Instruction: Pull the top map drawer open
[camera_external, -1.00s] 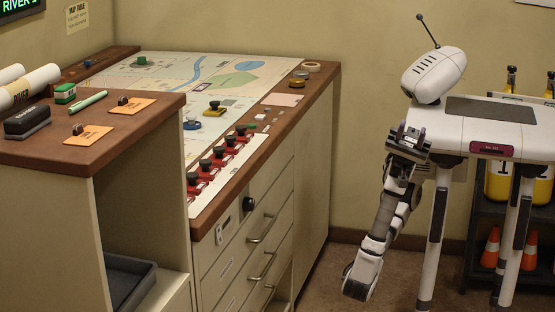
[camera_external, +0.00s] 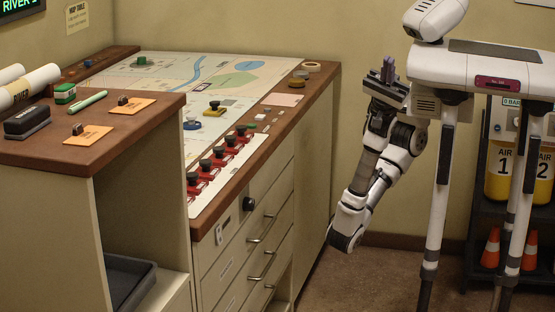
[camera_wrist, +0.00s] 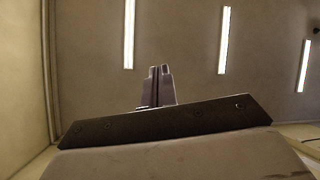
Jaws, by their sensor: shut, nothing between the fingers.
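The map drawers are in the front of the cabinet under the map table. The top map drawer (camera_external: 235,247) looks shut, with a metal bar handle (camera_external: 262,229) on its front. A black knob (camera_external: 248,204) sits on the front above that handle. My gripper (camera_external: 388,68) is right of the cabinet, well away from the handle, and points upward. In the wrist view its fingers (camera_wrist: 161,72) are together with nothing between them, against the ceiling. No drawer or handle shows in the wrist view.
More drawer handles (camera_external: 263,266) sit below. The map table (camera_external: 318,85) has a wooden edge and carries red switches (camera_external: 219,152). A side desk (camera_external: 150,120) stands at left. A shelf with yellow air tanks (camera_external: 500,172) and orange cones (camera_external: 491,248) is behind me. Floor before the drawers is clear.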

